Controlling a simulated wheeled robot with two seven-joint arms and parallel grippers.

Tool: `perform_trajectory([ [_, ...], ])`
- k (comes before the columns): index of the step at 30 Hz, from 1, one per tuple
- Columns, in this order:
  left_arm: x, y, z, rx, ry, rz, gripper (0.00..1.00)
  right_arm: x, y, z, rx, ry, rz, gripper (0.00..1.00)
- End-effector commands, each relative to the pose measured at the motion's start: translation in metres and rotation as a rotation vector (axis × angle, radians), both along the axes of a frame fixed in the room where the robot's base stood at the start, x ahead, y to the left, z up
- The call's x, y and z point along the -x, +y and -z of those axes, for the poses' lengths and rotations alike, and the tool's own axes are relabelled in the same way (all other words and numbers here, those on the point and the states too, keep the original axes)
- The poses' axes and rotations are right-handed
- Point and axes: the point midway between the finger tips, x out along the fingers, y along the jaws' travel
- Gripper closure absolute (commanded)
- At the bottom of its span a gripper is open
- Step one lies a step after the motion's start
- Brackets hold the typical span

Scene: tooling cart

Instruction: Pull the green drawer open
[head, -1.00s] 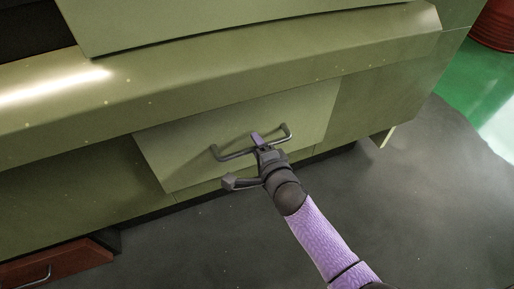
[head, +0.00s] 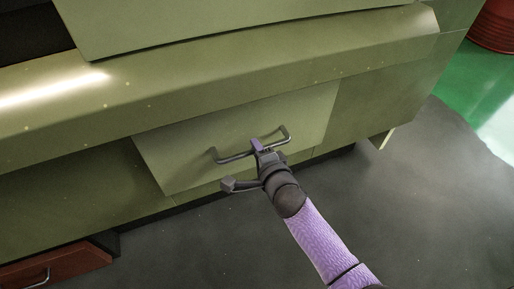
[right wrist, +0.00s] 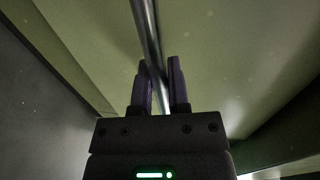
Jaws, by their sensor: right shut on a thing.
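The green drawer (head: 205,160) is a flat olive-green front set low in the green cart, with a dark metal bar handle (head: 232,157). My right gripper (head: 262,148) is shut on the bar near its middle. In the right wrist view, the two dark purple fingers (right wrist: 162,88) stand on either side of the handle bar (right wrist: 148,35), with the drawer front (right wrist: 90,40) behind it. My left gripper is not in view.
A sloping green ledge (head: 240,90) overhangs the drawer. A red-brown drawer with a handle (head: 50,270) sticks out at the lower left. A red ribbed container (head: 495,25) stands at the top right. The grey floor (head: 420,200) in front is clear.

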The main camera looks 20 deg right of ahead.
Motion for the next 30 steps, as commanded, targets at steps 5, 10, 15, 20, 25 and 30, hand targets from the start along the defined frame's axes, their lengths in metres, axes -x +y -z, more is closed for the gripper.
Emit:
perform_trajectory([
  [5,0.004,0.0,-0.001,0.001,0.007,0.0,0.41,0.0,0.0,0.001,0.0,0.002,0.0,1.0],
  [10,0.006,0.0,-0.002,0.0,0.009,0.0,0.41,0.0,0.0,0.001,0.0,0.002,0.0,1.0],
  [15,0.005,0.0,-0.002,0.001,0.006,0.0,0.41,0.0,0.0,0.001,0.0,0.002,0.0,1.0],
  [20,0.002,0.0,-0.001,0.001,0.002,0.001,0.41,0.0,0.0,0.001,0.0,0.002,0.0,1.0],
  [25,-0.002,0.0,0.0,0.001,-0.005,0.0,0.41,0.001,0.0,0.001,0.0,0.002,0.0,1.0],
  [30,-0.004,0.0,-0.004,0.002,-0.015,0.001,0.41,0.009,-0.007,-0.001,0.0,0.002,0.001,1.0],
])
